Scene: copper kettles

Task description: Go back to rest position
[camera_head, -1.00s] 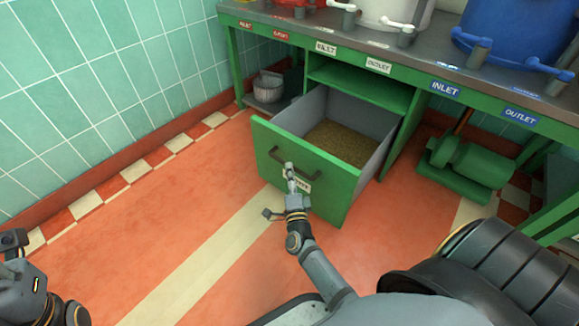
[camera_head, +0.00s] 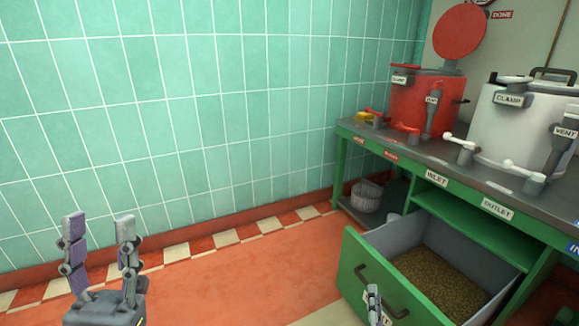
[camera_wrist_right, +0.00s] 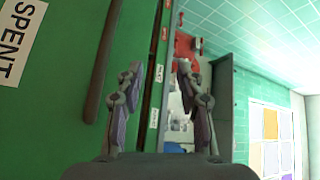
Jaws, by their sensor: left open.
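My left gripper (camera_head: 100,217) stands upright at the lower left in the head view, its fingers spread and empty. My right gripper (camera_head: 375,292) shows at the bottom edge of the head view, in front of the green drawer (camera_head: 360,262). In the right wrist view my right gripper (camera_wrist_right: 159,70) has its fingers apart with nothing between them. The dark drawer handle (camera_wrist_right: 103,60) lies to the left of both fingers there, not between them. The drawer is pulled out and holds brown grain-like material (camera_head: 435,282).
The green bench (camera_head: 350,138) carries a red kettle (camera_head: 412,105) with its lid raised and a white kettle (camera_head: 510,130). A pale bucket (camera_head: 366,196) sits on the lower shelf. A tiled wall (camera_head: 200,110) runs along the left. The red floor (camera_head: 240,275) between the grippers is clear.

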